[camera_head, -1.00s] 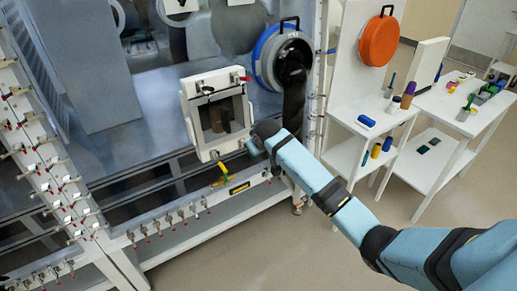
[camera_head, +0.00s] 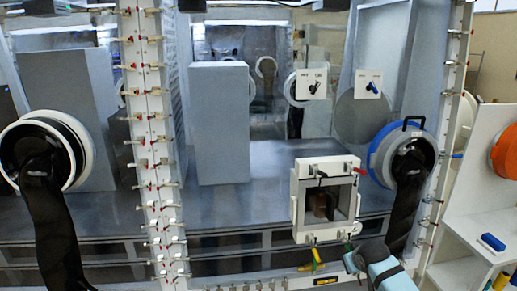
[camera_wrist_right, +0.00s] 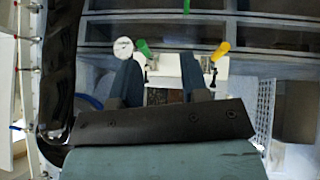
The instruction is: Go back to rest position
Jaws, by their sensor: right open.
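My right gripper (camera_head: 350,263) shows at the bottom edge of the head view, just below the white framed box on the glovebox front. In the right wrist view my right gripper (camera_wrist_right: 160,82) has its two dark fingers apart, with nothing held between them. Beyond the fingers are a green handle (camera_wrist_right: 143,47) and a yellow handle (camera_wrist_right: 220,50) on a white part. The white box (camera_head: 299,205) has a window with a brown object (camera_head: 322,206) inside. Whether the fingers touch anything is unclear. My left gripper is not in view.
A blue-ringed glove port (camera_head: 379,160) with a hanging black glove (camera_head: 403,205) is close to my right arm. Another black glove (camera_head: 50,220) hangs from a white port at left. A white shelf (camera_head: 480,235) is at right.

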